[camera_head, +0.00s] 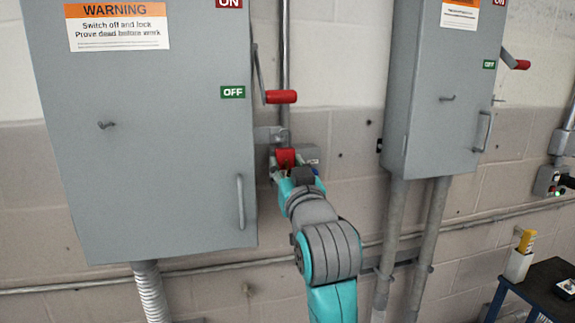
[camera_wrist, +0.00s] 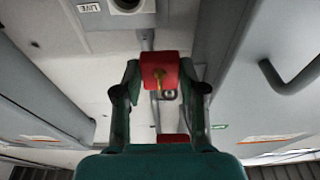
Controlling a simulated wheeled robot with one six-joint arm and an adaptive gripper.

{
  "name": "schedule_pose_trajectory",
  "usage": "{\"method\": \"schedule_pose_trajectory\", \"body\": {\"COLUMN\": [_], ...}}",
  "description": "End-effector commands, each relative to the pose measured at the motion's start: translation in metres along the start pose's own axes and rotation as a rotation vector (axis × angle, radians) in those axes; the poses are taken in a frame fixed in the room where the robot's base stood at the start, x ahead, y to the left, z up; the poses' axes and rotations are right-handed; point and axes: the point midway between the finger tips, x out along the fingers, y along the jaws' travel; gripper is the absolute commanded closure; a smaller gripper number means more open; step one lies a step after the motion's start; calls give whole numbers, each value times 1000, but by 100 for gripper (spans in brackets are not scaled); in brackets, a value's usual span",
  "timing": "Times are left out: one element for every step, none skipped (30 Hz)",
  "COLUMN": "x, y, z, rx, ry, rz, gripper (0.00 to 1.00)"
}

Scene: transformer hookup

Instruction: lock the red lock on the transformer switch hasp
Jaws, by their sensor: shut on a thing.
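The red lock (camera_head: 286,157) is between the fingers of my gripper (camera_head: 284,172), just right of the left grey transformer switch cabinet (camera_head: 150,150). In the wrist view my gripper (camera_wrist: 160,84) is shut on the red lock (camera_wrist: 160,66), whose face shows a brass key or keyway. A grey metal plate (camera_head: 266,134), seemingly the hasp, sticks out from the cabinet's right side just above the lock. A metal piece with a hole (camera_wrist: 169,95) shows behind the lock in the wrist view. I cannot tell whether the shackle is through it. The red-handled switch lever (camera_head: 281,97) points down beside the OFF label (camera_head: 233,92).
A second grey cabinet (camera_head: 440,90) hangs to the right, with conduits below it. A small grey box (camera_head: 311,154) is on the wall behind my gripper. The left cabinet's door handle (camera_head: 240,202) sticks out near my arm. A dark table (camera_head: 545,287) stands at lower right.

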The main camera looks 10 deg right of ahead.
Motion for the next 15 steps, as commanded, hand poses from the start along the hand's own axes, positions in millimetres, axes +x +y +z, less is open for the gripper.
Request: {"method": "schedule_pose_trajectory", "body": {"x": [0,0,0,0,-1,-1,-1,-1,-1,-1,-1,-1,-1,-1,-2], "y": [0,0,0,0,0,0,0,0,0,0,0,0,0,0,0], "z": [1,1,1,2,2,3,3,3,4,4,4,5,5,5,6], "rx": [0,0,0,0,0,0,0,0,0,0,0,0,0,0,0], "ry": [0,0,1,1,1,1,1,1,1,1,1,2,2,2,2], "rz": [0,0,0,0,0,0,0,0,0,0,0,0,0,0,0], "gripper": [100,100,100,100,100,100,100,100,100,100,100,100,100,100,100]}}
